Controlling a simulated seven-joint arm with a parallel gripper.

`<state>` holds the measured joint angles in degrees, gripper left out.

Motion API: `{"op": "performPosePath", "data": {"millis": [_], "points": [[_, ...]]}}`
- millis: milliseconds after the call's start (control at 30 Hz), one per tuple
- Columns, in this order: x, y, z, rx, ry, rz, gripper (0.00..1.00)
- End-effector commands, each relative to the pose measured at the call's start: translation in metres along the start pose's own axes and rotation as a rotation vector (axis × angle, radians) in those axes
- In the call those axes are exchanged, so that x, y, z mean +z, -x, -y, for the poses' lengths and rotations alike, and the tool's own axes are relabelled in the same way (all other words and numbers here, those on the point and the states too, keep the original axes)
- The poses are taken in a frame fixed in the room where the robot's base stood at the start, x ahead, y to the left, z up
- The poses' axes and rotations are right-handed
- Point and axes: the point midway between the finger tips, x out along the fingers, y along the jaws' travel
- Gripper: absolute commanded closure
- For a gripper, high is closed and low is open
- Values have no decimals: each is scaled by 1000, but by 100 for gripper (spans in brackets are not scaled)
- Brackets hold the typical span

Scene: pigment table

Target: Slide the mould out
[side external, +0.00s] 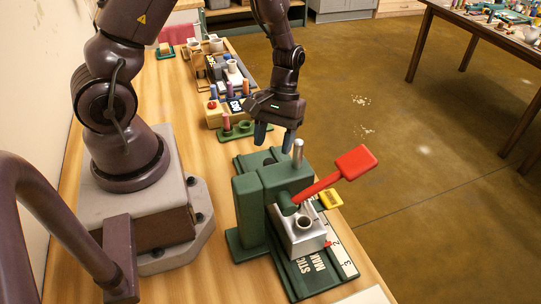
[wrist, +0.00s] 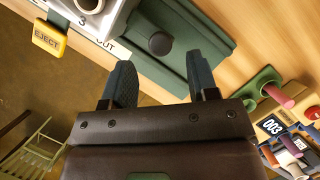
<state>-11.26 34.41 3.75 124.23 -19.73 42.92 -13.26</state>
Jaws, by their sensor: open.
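The mould (side external: 302,240) is a silver metal block with a round hole in its top. It sits in the front of the green press (side external: 285,181), on a green base with a numbered scale (side external: 340,246). Part of the mould (wrist: 108,18) shows at the top left of the wrist view. The press has a red lever handle (side external: 345,170) sticking out to the right. A yellow EJECT tab (wrist: 48,41) is beside the mould. My gripper (side external: 275,146) is open and empty, above the back end of the press. In the wrist view its fingers (wrist: 163,80) are spread over the green base near a dark round knob (wrist: 159,43).
A metal post (side external: 298,153) stands up from the press close to my fingers. The wooden table's right edge lies close beside the press, with floor beyond.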

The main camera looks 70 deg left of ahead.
Motion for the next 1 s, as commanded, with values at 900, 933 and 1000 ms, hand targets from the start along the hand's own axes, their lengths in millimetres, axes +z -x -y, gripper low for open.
{"op": "performPosePath", "data": {"millis": [900, 933, 1000], "points": [[0, -41, 0, 1, -1, -2, 100], [0, -40, 0, 1, -1, -2, 100], [-1, -40, 1, 1, -1, -2, 100]]}}
